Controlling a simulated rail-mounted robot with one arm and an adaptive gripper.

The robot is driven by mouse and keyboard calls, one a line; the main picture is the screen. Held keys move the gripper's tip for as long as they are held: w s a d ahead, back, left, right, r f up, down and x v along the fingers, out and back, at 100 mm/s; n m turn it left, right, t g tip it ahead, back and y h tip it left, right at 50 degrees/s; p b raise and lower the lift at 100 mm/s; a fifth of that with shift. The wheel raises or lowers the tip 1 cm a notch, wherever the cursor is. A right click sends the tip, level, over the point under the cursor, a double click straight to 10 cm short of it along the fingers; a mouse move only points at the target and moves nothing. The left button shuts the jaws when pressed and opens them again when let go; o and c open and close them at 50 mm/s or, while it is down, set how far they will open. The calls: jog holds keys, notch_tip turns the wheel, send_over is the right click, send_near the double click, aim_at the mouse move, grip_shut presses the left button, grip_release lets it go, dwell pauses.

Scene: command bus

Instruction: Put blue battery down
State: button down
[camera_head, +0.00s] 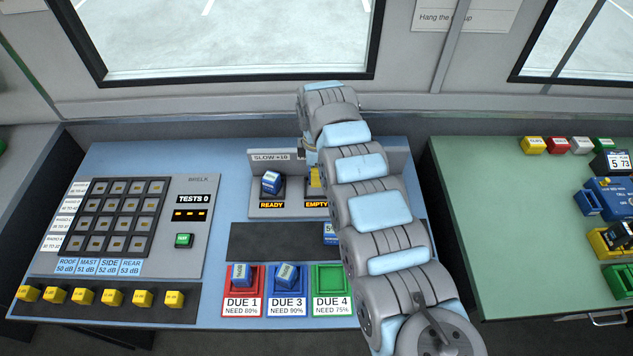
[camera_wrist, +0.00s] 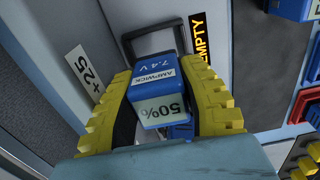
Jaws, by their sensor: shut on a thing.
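In the wrist view, a blue battery (camera_wrist: 166,78) marked AMPWICK, 7.4 V and 50% is between the yellow fingers of my gripper (camera_wrist: 163,82), which is shut on it. The battery is at a dark-framed charger bay (camera_wrist: 153,43) beside a lit EMPTY display (camera_wrist: 201,38). I cannot tell whether it is seated or just above the bay. In the head view, my arm hides the held battery and most of that bay; a bit of yellow finger (camera_head: 315,178) and the EMPTY display (camera_head: 316,205) show.
Another blue battery (camera_head: 271,182) stands in the left charger bay, marked READY. Batteries lie in the red DUE 1 tray (camera_head: 231,311) and the blue DUE 3 tray (camera_head: 275,310). The green DUE 4 tray (camera_head: 331,279) is empty. One battery (camera_head: 330,233) on the dark strip is partly hidden.

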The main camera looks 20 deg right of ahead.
aim_at(317, 189)
jog(key=shift+f, duration=2)
jog(key=shift+f, duration=0.1)
jog(key=shift+f, duration=0.1)
jog(key=c, duration=0.7)
grip_release()
notch_tip(317, 189, up, 12)
jog(key=shift+r+b, duration=0.2)
jog(key=shift+b, duration=0.45)
jog(key=shift+w, duration=0.1)
